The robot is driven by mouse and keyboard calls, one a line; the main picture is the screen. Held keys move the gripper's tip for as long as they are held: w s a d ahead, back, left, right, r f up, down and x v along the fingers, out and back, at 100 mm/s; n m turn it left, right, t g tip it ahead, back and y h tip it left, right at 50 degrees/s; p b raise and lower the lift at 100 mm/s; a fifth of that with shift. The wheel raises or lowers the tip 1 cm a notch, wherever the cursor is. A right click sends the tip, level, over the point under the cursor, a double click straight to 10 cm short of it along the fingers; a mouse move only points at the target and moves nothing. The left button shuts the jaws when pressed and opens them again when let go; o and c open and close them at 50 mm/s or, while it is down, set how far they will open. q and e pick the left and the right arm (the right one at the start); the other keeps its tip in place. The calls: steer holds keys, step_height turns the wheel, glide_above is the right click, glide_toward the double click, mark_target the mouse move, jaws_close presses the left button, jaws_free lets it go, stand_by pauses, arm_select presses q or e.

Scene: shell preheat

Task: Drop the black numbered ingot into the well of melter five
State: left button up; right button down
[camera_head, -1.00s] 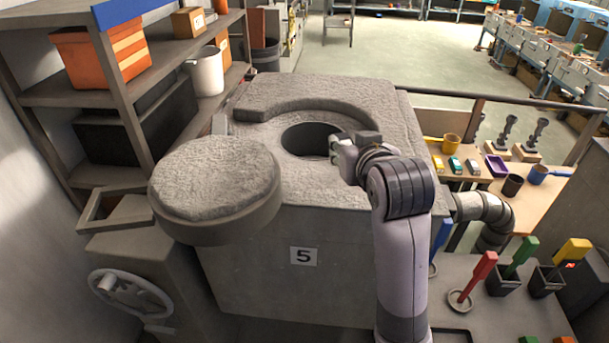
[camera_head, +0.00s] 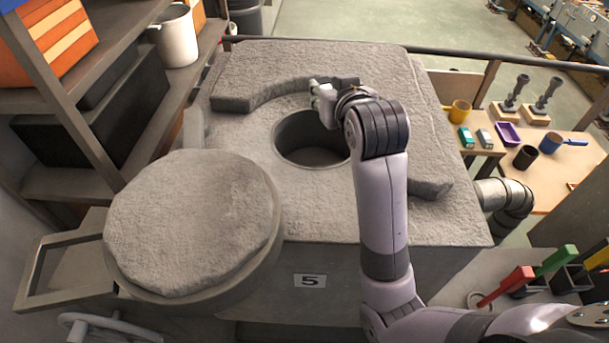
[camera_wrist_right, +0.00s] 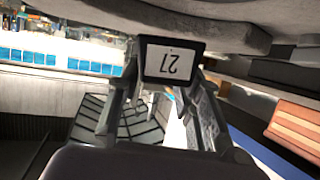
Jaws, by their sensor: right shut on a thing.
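The black ingot (camera_wrist_right: 171,64) has a white label reading 27, upside down in the right wrist view. My right gripper (camera_wrist_right: 160,95) is shut on it, one finger on each side. In the head view my right gripper (camera_head: 321,98) is over the far side of the round well (camera_head: 310,140) of melter five (camera_head: 250,110); its wrist partly covers the opening, and I cannot make out the ingot there. The melter's front carries a label reading 5 (camera_head: 310,281). The well is uncovered. My left gripper is out of view.
The thick round lid (camera_head: 190,225) is swung aside to the left of the well. A raised curved rim (camera_head: 235,102) borders the well's far side. Shelves (camera_head: 60,100) stand at left; a pipe (camera_head: 503,197) and table (camera_head: 560,190) are at right.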

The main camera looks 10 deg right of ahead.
step_height(320, 180, down, 2)
steer(key=shift+f, duration=0.1)
steer(key=shift+w+f, duration=0.25)
steer(key=shift+f, duration=0.25)
steer(key=shift+w+f, duration=0.15)
steer(key=shift+f, duration=0.35)
steer(key=c, duration=1.4)
jaws_free()
steer(key=shift+c, duration=0.2)
steer(key=shift+o, duration=1.9)
steer(key=shift+f, duration=0.1)
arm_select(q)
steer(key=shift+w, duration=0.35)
arm_select(e)
steer(key=v, duration=0.7)
steer(key=shift+s, duration=0.3)
